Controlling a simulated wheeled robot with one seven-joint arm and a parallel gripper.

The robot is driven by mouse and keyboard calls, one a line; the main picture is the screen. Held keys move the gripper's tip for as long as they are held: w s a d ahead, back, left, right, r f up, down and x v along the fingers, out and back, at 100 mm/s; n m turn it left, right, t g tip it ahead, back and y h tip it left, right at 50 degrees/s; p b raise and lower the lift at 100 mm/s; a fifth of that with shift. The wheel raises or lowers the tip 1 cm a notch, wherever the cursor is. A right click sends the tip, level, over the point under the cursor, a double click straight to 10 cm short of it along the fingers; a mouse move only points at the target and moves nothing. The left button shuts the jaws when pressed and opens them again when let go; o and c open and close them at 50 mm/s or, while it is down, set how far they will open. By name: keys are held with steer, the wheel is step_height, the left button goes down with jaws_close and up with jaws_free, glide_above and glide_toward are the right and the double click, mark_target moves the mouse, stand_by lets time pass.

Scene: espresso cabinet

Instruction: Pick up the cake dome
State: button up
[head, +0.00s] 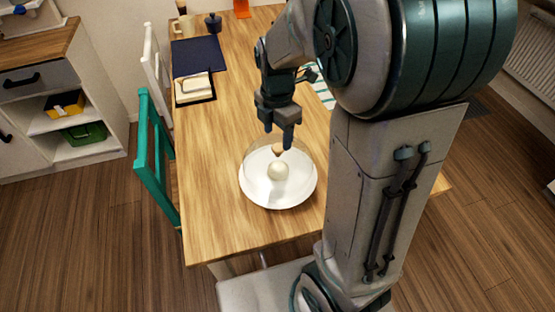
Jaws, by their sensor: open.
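The cake dome (252,155) is a clear cover with a small wooden knob at its top. It stands at the near end of the wooden table, over a white plate (279,203). A round cream-coloured item (278,171) shows through it. My gripper (278,137) points down just above the knob in the picture. Its two dark fingers are apart and nothing shows between them. One fingertip overlaps the view of the knob, so I cannot tell whether they touch.
On the wooden table (215,215) are a dark placemat (199,54), a cream dish (194,88) on a dark base, a mug and a small dark pot at the far end. A striped cloth (322,91) lies behind my arm. A teal chair (155,150) stands at the left edge.

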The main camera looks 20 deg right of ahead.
mark_target(278, 147)
steer(key=shift+w+d+f+p, duration=0.1)
steer(key=shift+w+f+p, duration=0.1)
steer(key=shift+f, duration=1.15)
steer(key=shift+w+d+f+p, duration=0.1)
steer(key=shift+f+p, duration=0.1)
steer(key=shift+f, duration=1.1)
jaws_close()
steer(key=shift+r, duration=0.1)
